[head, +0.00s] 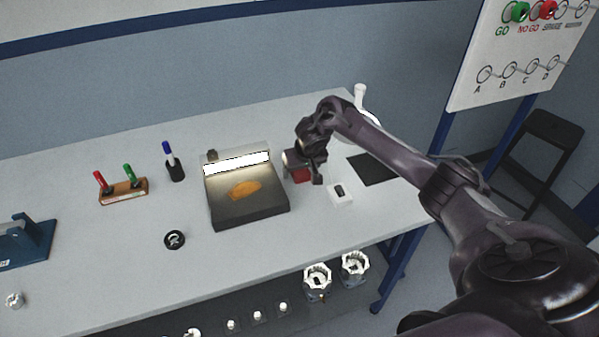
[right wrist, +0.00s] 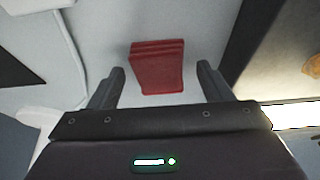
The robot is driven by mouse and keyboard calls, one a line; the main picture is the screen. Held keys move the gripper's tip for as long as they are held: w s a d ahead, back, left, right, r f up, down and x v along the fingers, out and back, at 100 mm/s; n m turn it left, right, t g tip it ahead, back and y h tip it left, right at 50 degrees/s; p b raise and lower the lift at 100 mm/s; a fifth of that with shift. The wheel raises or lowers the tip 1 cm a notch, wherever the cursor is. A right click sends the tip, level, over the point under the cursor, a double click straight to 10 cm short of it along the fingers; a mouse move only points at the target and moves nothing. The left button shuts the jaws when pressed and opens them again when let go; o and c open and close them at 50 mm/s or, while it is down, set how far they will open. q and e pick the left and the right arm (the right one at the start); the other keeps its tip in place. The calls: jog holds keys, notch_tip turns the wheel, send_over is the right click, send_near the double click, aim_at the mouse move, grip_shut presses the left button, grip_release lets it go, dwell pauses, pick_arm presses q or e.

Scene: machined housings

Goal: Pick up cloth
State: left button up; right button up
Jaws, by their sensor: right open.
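A red folded cloth (right wrist: 157,66) lies on the pale table, seen between and just beyond my fingertips in the right wrist view. In the head view the cloth (head: 301,175) shows partly, behind my right gripper. My right gripper (head: 305,171) is over the table, pointing down at the cloth. Its two fingers are spread wide with nothing between them, one on each side of the cloth in the right wrist view (right wrist: 160,76). I cannot tell the exact height gap. My left gripper is not in view.
A dark box with a lit strip (head: 250,208) and an orange piece (head: 244,189) stands just left of the cloth. Pens in a holder (head: 123,191) stand farther left.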

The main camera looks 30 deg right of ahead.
aim_at(301, 172)
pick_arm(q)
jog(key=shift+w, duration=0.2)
pick_arm(e)
jog(key=c, duration=1.1)
